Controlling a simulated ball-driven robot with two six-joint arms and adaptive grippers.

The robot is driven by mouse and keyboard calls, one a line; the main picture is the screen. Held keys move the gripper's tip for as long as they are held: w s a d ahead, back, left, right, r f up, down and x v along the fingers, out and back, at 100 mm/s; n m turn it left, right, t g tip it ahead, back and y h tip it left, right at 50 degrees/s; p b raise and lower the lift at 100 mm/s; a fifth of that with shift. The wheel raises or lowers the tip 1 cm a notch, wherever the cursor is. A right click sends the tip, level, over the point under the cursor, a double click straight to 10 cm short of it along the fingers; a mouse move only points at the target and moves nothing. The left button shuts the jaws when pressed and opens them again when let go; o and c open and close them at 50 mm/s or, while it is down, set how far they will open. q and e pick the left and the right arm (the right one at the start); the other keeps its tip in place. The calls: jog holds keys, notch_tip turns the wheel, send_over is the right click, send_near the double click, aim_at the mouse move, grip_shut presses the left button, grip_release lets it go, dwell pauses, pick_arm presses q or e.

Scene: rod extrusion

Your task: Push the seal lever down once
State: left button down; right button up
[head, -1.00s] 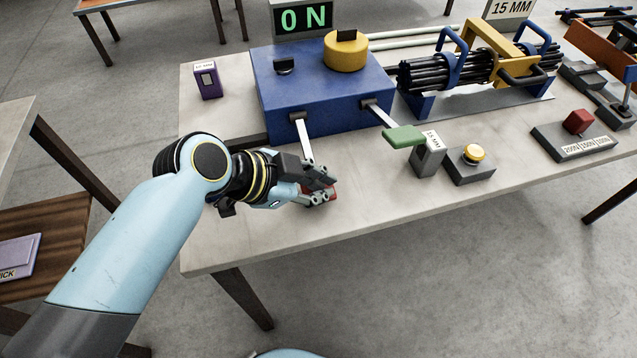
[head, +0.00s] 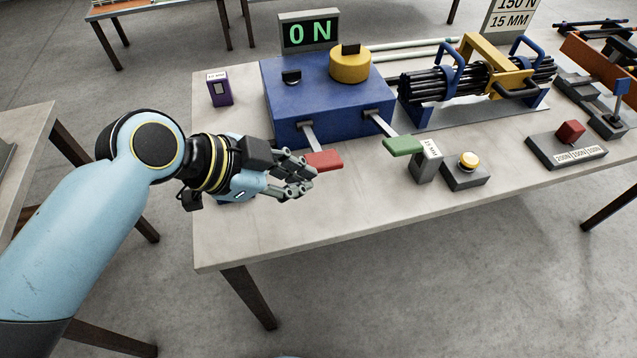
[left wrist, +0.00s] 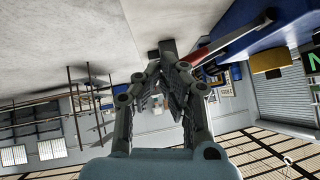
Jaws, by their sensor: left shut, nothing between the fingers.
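A blue machine box (head: 325,93) on the table has two levers on its front. The left lever has a red handle (head: 323,160) and the right one a green handle (head: 403,146). Which one is the seal lever I cannot read from the frames. Both stick out forward, raised off the table. My left gripper (head: 308,179) is shut and empty, just in front and left of the red handle. In the left wrist view the fingers (left wrist: 167,52) come together beside the red handle (left wrist: 196,57); whether they touch it I cannot tell. My right gripper is out of view.
A yellow knob (head: 350,66) tops the box. A yellow button (head: 468,160) and a small grey labelled block (head: 426,163) stand right of the levers. The table's front strip is clear.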

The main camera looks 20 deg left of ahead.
pick_arm(q)
jog(key=v, duration=0.3)
jog(key=shift+s+d+r, duration=0.1)
jog(key=shift+s, duration=0.2)
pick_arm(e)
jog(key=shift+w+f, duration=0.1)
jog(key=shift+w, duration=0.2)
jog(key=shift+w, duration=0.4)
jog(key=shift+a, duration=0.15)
